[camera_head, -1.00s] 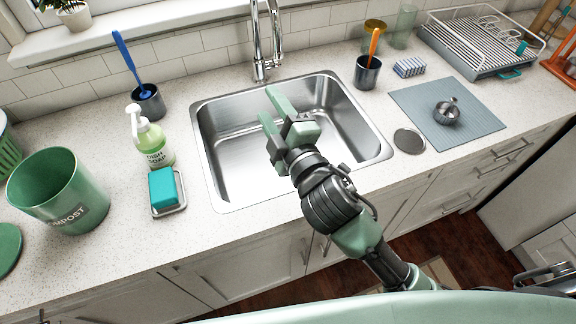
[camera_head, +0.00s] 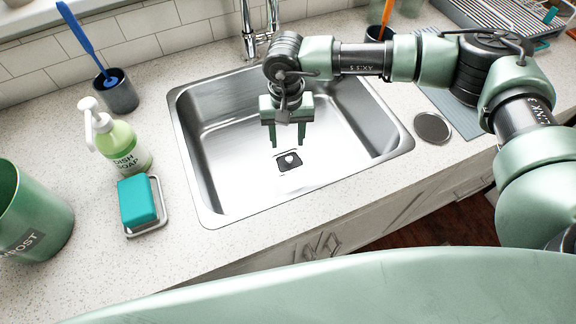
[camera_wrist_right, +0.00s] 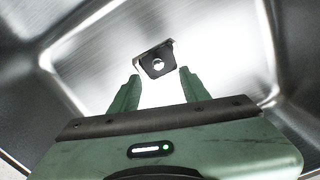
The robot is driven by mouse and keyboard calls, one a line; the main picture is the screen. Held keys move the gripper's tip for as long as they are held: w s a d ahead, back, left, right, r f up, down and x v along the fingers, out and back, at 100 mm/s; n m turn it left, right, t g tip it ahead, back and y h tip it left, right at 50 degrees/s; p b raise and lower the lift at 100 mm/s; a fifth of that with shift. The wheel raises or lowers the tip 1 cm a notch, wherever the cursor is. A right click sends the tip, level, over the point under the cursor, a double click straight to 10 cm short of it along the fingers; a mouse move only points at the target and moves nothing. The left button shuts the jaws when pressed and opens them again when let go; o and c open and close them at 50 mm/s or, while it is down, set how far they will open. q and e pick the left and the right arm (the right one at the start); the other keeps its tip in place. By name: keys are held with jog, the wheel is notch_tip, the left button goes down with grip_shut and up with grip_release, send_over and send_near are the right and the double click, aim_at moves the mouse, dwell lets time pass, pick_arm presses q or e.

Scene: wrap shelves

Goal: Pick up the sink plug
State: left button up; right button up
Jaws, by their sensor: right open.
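The sink plug looks to be the small dark square piece with a bright round centre (camera_head: 289,161) on the floor of the steel sink (camera_head: 228,190). The plug also shows in the right wrist view (camera_wrist_right: 149,66), just beyond and between the fingertips. My right gripper (camera_head: 288,145) points down inside the sink, open, with its two green fingers apart and nothing between them. It is above the plug, and I see no contact. The gripper also shows in the right wrist view (camera_wrist_right: 160,76). My left gripper is not in view.
The faucet (camera_head: 248,30) stands behind the sink. A soap bottle (camera_head: 124,148), a teal sponge (camera_head: 137,202) on a dish and a green compost bin (camera_head: 30,215) stand left. A round grey disc (camera_head: 432,128) lies right of the sink. The sink walls surround the gripper.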

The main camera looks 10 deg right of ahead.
aim_at(289, 159)
jog(key=shift+s+a+f, duration=0.1)
jog(key=shift+f, duration=0.35)
jog(key=shift+s+f, duration=0.1)
jog(key=shift+f, duration=0.15)
jog(key=f, duration=0.2)
jog(key=f+p, duration=0.1)
jog(key=f, duration=0.1)
jog(key=f+p, duration=0.1)
jog(key=f, duration=0.1)
jog(key=shift+d+f, duration=0.15)
jog(key=shift+d, duration=0.2)
jog(key=shift+w+f, duration=0.2)
jog(key=shift+f, duration=0.2)
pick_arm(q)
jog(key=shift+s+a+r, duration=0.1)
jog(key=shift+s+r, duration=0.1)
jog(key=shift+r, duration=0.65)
pick_arm(e)
grip_shut()
